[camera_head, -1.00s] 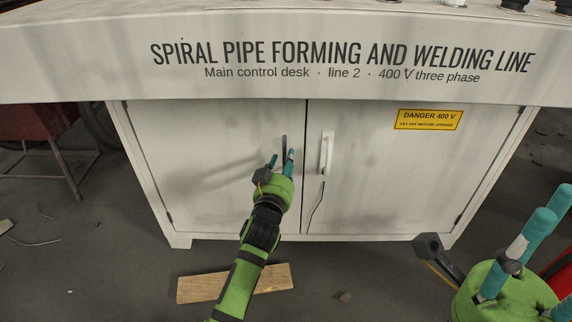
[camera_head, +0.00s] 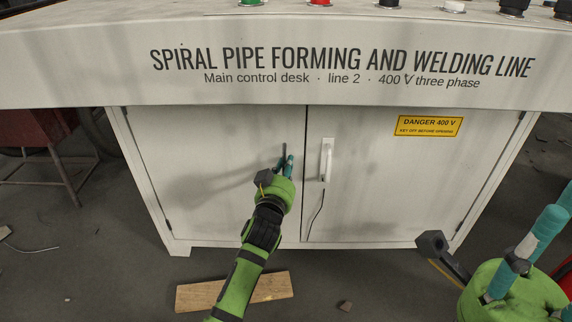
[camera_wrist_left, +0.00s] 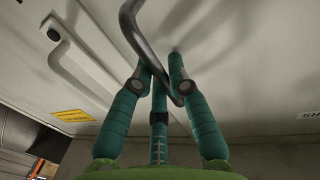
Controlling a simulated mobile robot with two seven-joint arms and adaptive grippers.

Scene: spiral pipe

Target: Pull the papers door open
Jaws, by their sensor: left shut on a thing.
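The cabinet has two pale doors, and both look shut. The left door (camera_head: 210,165) carries a dark bar handle (camera_head: 284,150); in the left wrist view this handle (camera_wrist_left: 136,32) is a curved dark bar. My left gripper (camera_head: 287,166) is at this handle, its teal fingers shut on it. In the left wrist view the fingertips (camera_wrist_left: 160,82) close around the bar's lower end. The right door (camera_head: 405,185) has a white handle (camera_head: 326,159). No label reading papers is legible. My right gripper (camera_head: 528,238) is at the lower right, fingers apart and empty.
A yellow danger sign (camera_head: 429,126) is on the right door. The desk front (camera_head: 90,60) overhangs the doors, with buttons (camera_head: 320,3) on top. A wooden plank (camera_head: 235,291) lies on the floor before the cabinet. A red stand (camera_head: 45,140) is at the left.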

